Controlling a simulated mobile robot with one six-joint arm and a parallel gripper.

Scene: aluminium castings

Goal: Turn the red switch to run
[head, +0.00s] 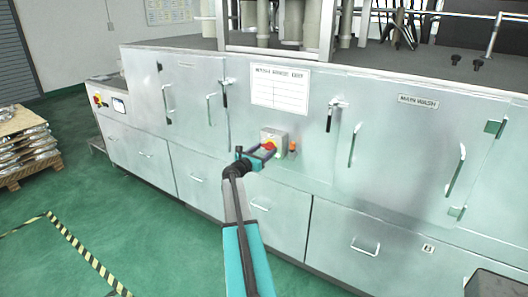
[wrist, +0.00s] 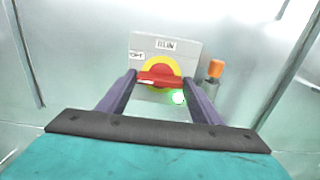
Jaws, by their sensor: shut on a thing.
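The red switch (wrist: 158,80) sits on a yellow disc on a grey switch box (wrist: 190,50). In the wrist view its handle lies about level, with its left end toward the "OFF" label (wrist: 137,56); the "RUN" label (wrist: 166,44) is above the disc. My gripper (wrist: 160,79) is shut on the handle, one purple finger at each end. In the head view my gripper (head: 265,151) reaches up to the box (head: 281,139) on the front of the metal cabinet, partly covering the switch.
A green light (wrist: 180,98) glows just below the switch. An orange-topped fitting (wrist: 215,69) stands close to the box's right. Cabinet doors with handles (head: 351,145) flank it. A pallet of castings (head: 30,150) stands far left; the green floor is clear before the cabinet.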

